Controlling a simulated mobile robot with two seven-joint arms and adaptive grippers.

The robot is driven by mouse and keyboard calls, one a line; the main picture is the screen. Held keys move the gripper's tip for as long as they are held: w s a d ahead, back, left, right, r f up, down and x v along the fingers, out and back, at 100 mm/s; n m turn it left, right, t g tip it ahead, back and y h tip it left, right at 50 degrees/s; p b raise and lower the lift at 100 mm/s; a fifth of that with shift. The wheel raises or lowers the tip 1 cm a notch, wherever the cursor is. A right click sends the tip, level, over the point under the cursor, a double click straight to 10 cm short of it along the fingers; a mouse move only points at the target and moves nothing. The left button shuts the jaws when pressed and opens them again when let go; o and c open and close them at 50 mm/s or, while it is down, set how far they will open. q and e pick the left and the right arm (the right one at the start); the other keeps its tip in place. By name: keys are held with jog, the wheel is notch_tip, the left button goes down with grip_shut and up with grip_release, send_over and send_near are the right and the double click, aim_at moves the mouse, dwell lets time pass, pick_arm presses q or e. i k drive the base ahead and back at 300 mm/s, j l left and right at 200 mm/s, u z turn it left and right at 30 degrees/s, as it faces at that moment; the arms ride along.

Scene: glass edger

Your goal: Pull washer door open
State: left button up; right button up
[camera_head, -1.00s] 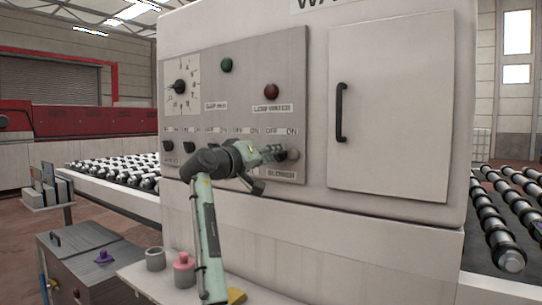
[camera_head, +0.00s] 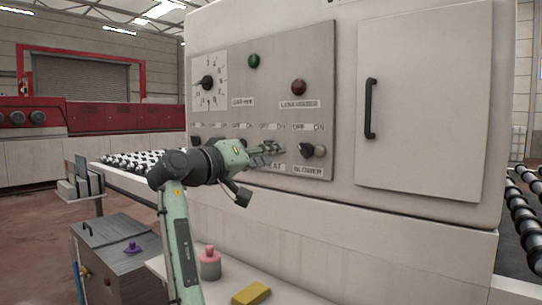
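The washer door (camera_head: 425,120) is a flat pale panel on the right of the white washer (camera_head: 400,240). It looks shut. Its black vertical handle (camera_head: 370,108) is on the door's left side.
The control panel (camera_head: 325,60) has a dial, green and red lamps and a blower knob (camera_head: 307,150). Below are a pink-topped pot (camera_head: 209,263) and a yellow block (camera_head: 251,293) on a ledge. A grey cabinet (camera_head: 120,262) stands lower left. Roller conveyors (camera_head: 516,205) flank the washer.

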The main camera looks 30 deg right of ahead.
aim_at(425, 79)
jog(key=k, duration=1.5)
